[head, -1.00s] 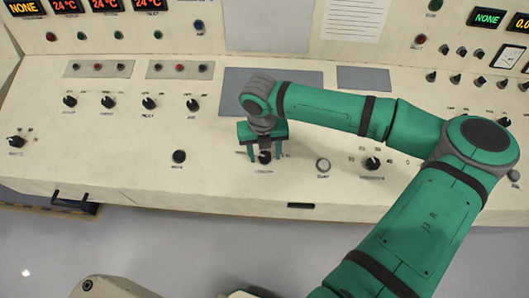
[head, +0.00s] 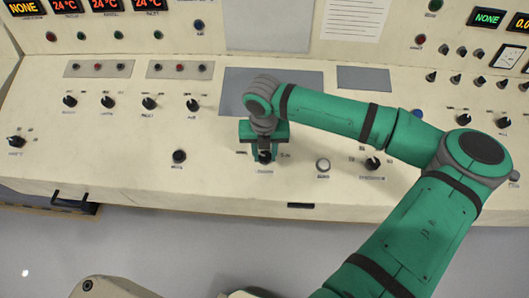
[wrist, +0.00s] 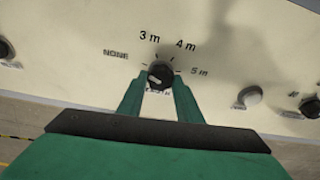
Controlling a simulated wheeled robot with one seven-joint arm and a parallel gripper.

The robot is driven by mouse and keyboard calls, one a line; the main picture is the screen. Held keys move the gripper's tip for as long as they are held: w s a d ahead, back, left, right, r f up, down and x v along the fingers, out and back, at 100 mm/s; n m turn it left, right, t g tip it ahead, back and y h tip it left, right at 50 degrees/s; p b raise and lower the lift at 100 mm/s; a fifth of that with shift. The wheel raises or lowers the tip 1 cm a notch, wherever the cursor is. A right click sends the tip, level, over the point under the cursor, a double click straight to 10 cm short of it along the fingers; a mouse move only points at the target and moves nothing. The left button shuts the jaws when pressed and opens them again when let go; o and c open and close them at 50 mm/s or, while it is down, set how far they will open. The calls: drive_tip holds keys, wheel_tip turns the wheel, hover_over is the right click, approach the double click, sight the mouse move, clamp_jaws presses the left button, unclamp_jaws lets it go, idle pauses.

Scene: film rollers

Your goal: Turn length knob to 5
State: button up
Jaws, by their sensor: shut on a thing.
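The length knob (wrist: 160,74) is a round black knob on the cream console, with the marks NONE, 3 m, 4 m and 5 m around it. The 5 m mark (wrist: 199,71) is on its right in the wrist view. The lettering below it is partly covered. My gripper (wrist: 160,85) has its two green fingers closed on the knob's left and right sides. In the head view the knob (head: 265,157) sits below the green gripper body. Which mark the knob's pointer faces is too small to tell.
A white button (head: 323,165) and another black knob (head: 373,163) sit to the right. A black button (head: 179,156) is to the left. The console's front edge runs just below these controls.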

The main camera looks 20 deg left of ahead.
drive_tip(key=m+y, duration=0.1)
drive_tip(key=m, duration=0.6)
drive_tip(key=shift+d+m+y, duration=0.1)
drive_tip(key=shift+m+y, duration=0.3)
drive_tip(key=m+y, duration=0.1)
drive_tip(key=m, duration=0.6)
drive_tip(key=shift+s+t, duration=0.1)
drive_tip(key=shift+t, duration=0.3)
drive_tip(key=m+t, duration=0.1)
drive_tip(key=m, duration=0.5)
drive_tip(key=shift+m+y, duration=0.3)
drive_tip(key=shift+y, duration=0.1)
drive_tip(key=m+t, duration=0.1)
drive_tip(key=m, duration=0.3)
drive_tip(key=shift+s+f, duration=0.1)
drive_tip(key=shift+d+m+t+h, duration=0.1)
drive_tip(key=shift+m+t+h, duration=0.25)
drive_tip(key=shift+m, duration=1.15)
